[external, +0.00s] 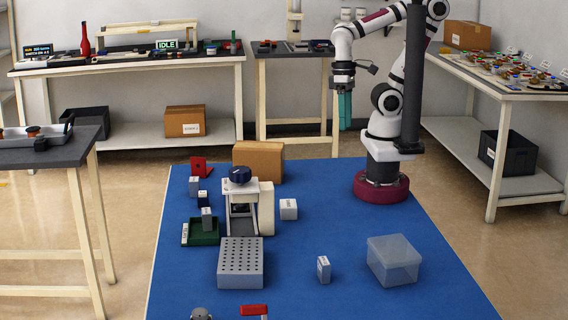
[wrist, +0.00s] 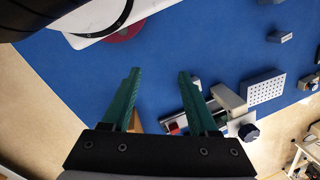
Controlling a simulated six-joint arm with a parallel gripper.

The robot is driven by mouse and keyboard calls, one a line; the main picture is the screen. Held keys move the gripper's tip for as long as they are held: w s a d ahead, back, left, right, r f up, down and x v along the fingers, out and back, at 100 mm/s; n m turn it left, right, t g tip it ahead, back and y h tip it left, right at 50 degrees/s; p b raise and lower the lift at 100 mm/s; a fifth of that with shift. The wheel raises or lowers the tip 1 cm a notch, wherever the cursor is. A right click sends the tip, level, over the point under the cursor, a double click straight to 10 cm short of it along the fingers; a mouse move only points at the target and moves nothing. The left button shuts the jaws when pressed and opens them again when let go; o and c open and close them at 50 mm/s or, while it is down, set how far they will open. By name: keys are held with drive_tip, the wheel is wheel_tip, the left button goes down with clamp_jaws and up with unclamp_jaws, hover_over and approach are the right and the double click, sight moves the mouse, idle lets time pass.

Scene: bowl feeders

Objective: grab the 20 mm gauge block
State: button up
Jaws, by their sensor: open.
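Several small labelled blocks stand on the blue mat, and I cannot read which is 20 mm. One pale block (external: 288,209) is right of the white instrument. Another (external: 323,270) stands alone near the front; a grey block (wrist: 279,37) shows at the upper right in the wrist view. A silver block (external: 194,187) and a dark blue block (external: 203,199) stand at the left. A grey block (external: 207,218) is at the green tray (external: 201,238). My gripper (external: 345,127) is open and empty, pointing down high above the mat's back; its green fingers (wrist: 159,72) show apart in the wrist view.
The white instrument (external: 240,205) with a dark knob stands mid-mat, before a cardboard box (external: 258,161). A perforated grey block (external: 240,270) and a clear bin (external: 394,262) are in front. A red object (external: 201,167) is at back left. The mat between instrument and bin is mostly free.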

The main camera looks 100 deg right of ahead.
sight(326, 274)
drive_tip(key=w+a+f+m+g+y, duration=0.1)
drive_tip(key=w+a+g+y, duration=0.15)
drive_tip(key=a, duration=0.45)
drive_tip(key=w+a+f+m+g+y, duration=0.15)
drive_tip(key=a+y, duration=0.25)
drive_tip(key=a, duration=0.4)
drive_tip(key=w+a+f+m+t+y, duration=0.1)
drive_tip(key=w+a+f+m, duration=0.1)
drive_tip(key=w+a+f, duration=0.1)
drive_tip(key=w+a+f+m+t+y, duration=0.1)
drive_tip(key=w+a+f+m+y, duration=0.1)
drive_tip(key=a+f, duration=0.3)
drive_tip(key=w+a+f+m+y, duration=0.2)
drive_tip(key=w+a+f+m, duration=0.2)
drive_tip(key=a+f, duration=0.1)
drive_tip(key=shift+w+a+f+m+t, duration=0.1)
drive_tip(key=shift+w+f+m+t, duration=0.15)
drive_tip(key=shift+w+f+t, duration=0.15)
drive_tip(key=x, duration=1.6)
clamp_jaws()
